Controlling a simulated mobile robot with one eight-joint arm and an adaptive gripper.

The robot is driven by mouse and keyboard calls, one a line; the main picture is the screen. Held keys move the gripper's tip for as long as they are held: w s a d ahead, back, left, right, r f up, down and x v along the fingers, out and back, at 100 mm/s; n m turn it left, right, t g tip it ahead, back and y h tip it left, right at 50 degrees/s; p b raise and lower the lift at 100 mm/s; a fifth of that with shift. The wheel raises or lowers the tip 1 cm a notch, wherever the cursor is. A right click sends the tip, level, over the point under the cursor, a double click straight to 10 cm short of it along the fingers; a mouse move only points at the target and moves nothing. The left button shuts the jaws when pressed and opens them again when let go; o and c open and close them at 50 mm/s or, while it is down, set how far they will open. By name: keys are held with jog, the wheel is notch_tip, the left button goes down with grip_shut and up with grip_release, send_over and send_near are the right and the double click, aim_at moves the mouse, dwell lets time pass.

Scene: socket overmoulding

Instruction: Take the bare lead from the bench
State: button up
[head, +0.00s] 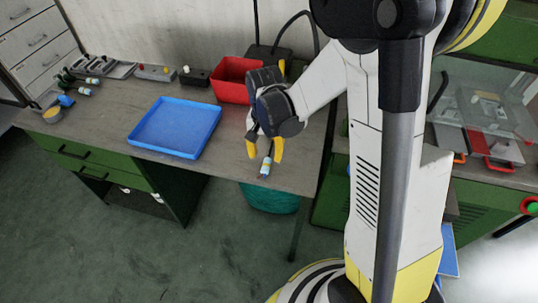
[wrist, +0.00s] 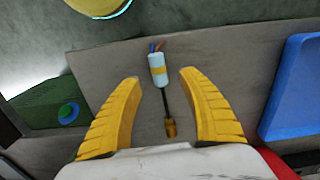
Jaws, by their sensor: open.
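The bare lead (wrist: 158,72) lies on the bench (head: 215,178) near its front edge. It has a pale cylinder with a yellow band, short coloured wires at one end, and a thin black cable to a brass-coloured tip. In the head view, its pale end (head: 266,166) shows just below the fingers, with the rest hidden. My gripper (wrist: 159,78) is open, with one yellow finger on each side of the lead and visible gaps between. It also shows in the head view (head: 265,150), pointing down over the bench. Its height above the bench is hard to tell.
A blue tray (head: 138,130) lies left of my gripper. A red bin (head: 234,93) stands behind it. Small parts and holders (head: 155,72) line the back left, with another pale cylinder (head: 84,91). A teal container (head: 270,198) sits under the bench edge.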

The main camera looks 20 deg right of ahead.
aim_at(267, 162)
notch_tip(267, 162, down, 5)
jog(key=b, duration=0.3)
jog(key=shift+d+f, duration=0.15)
jog(key=shift+f, duration=0.05)
jog(key=shift+r, duration=0.1)
jog(key=shift+c, duration=0.4)
grip_shut()
